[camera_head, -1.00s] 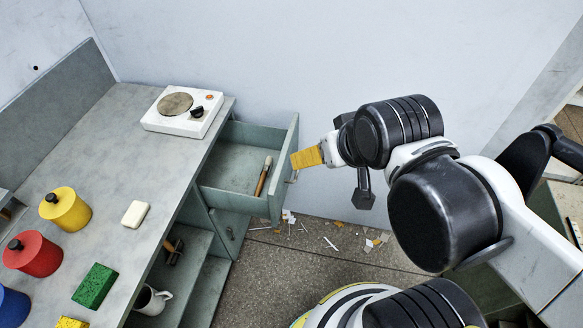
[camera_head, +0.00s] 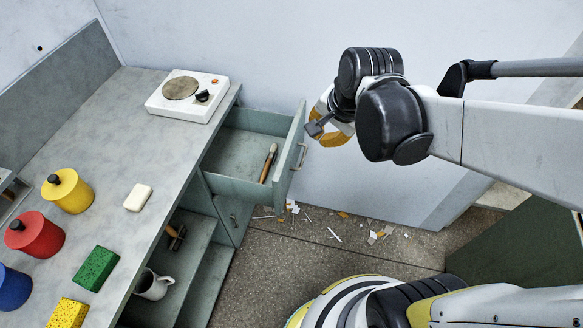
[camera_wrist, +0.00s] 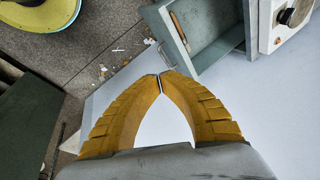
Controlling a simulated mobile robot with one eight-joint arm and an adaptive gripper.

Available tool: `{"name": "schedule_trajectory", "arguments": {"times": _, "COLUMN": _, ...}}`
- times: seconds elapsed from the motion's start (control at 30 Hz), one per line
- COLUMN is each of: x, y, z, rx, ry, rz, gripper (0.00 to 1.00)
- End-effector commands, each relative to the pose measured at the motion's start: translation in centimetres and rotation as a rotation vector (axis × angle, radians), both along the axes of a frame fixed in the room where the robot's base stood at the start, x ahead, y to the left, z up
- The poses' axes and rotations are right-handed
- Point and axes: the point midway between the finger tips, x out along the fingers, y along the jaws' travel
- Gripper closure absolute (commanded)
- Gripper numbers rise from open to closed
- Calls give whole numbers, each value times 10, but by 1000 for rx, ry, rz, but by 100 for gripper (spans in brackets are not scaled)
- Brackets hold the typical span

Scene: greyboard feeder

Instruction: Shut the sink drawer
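The grey-green drawer (camera_head: 286,170) stands pulled out from the counter, with a bar handle (camera_head: 302,156) on its front. A wooden-handled brush (camera_head: 268,163) lies inside it. In the wrist view the drawer (camera_wrist: 217,50) is at the top right. My gripper (camera_wrist: 160,80) has its yellow fingers bowed and their tips together, with nothing between them. In the head view my gripper (camera_head: 330,135) is just right of the drawer front, apart from the handle. Its fingers are partly hidden by my wrist.
The counter (camera_head: 150,135) holds a white hot plate (camera_head: 187,95), coloured canisters, sponges and soap (camera_head: 138,197). Open shelves below hold a white jug (camera_head: 153,285). Scraps (camera_head: 335,234) litter the floor. A pale wall (camera_head: 240,35) stands behind.

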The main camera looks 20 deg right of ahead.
Motion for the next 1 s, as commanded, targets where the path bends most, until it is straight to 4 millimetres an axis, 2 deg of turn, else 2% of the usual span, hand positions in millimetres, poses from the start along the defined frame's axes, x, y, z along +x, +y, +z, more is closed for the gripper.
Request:
{"name": "schedule_trajectory", "arguments": {"times": 0.03, "x": 13, "y": -2, "z": -19, "rx": 56, "ry": 37, "rz": -106, "gripper": 100}}
{"name": "schedule_trajectory", "arguments": {"times": 0.2, "x": 39, "y": -9, "z": -82, "rx": 234, "ry": 176, "rz": -499, "gripper": 100}}
{"name": "schedule_trajectory", "arguments": {"times": 0.4, "x": 53, "y": -15, "z": -153, "rx": 372, "ry": 323, "rz": -891, "gripper": 100}}
{"name": "schedule_trajectory", "arguments": {"times": 0.5, "x": 55, "y": -17, "z": -176, "rx": 406, "ry": 368, "rz": -1013, "gripper": 100}}
{"name": "schedule_trajectory", "arguments": {"times": 0.6, "x": 55, "y": -17, "z": -189, "rx": 424, "ry": 393, "rz": -1080, "gripper": 100}}
{"name": "schedule_trajectory", "arguments": {"times": 0.77, "x": 56, "y": -15, "z": -202, "rx": 429, "ry": 402, "rz": -1104, "gripper": 100}}
{"name": "schedule_trajectory", "arguments": {"times": 0.87, "x": 57, "y": -12, "z": -218, "rx": 429, "ry": 401, "rz": -1103, "gripper": 100}}
{"name": "schedule_trajectory", "arguments": {"times": 1.0, "x": 61, "y": -6, "z": -248, "rx": 428, "ry": 400, "rz": -1101, "gripper": 100}}
